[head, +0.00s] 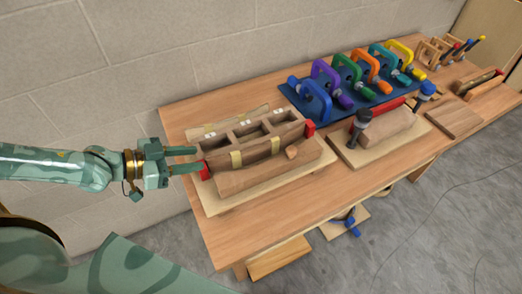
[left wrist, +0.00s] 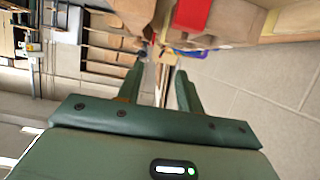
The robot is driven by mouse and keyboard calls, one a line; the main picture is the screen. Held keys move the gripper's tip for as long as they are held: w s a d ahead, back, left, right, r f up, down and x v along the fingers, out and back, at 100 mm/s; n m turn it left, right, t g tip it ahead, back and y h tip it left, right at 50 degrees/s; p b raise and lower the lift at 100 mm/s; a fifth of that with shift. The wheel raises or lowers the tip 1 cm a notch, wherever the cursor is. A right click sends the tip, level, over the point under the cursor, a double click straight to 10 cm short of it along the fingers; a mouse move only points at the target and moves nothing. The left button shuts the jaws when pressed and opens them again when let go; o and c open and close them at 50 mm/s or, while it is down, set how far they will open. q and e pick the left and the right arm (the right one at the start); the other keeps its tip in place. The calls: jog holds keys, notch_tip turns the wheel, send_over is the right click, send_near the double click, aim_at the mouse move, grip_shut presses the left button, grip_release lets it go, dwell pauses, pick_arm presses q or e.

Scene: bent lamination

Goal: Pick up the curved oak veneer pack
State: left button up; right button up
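The bent wooden form (head: 250,189) lies on a pale board on the bench in the head view. A brown curved wooden strip with tan bands (head: 261,152), which looks like the oak veneer pack, sits along the form; I cannot tell exactly where pack and form meet. Red end pieces (head: 310,128) show at both ends. My left gripper (head: 200,159) is open and empty, its fingers pointing right at the left end of the assembly, close to the near red piece (head: 206,172). In the left wrist view the fingers (left wrist: 160,82) stand apart, with a red piece (left wrist: 191,14) beyond them. My right gripper is out of view.
Several coloured clamps (head: 354,83) stand on a blue rack behind. A second board (head: 350,150) carries a wooden roll-like block and a dark-headed tool. More tools lie at the far right. The bench front strip (head: 290,215) is clear. A block wall stands behind.

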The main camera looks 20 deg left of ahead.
pick_arm(q)
jog(key=b, duration=0.4)
send_near(247, 150)
jog(key=shift+w+d+f, duration=0.6)
jog(key=shift+w+f, duration=0.1)
jog(key=shift+f, duration=0.05)
jog(key=shift+r+b+x, duration=0.15)
jog(key=shift+b+x, duration=0.05)
jog(key=shift+x, duration=1.4)
jog(key=shift+r+b+x, duration=0.2)
jog(key=shift+x, duration=1.4)
jog(key=shift+w, duration=0.1)
grip_shut()
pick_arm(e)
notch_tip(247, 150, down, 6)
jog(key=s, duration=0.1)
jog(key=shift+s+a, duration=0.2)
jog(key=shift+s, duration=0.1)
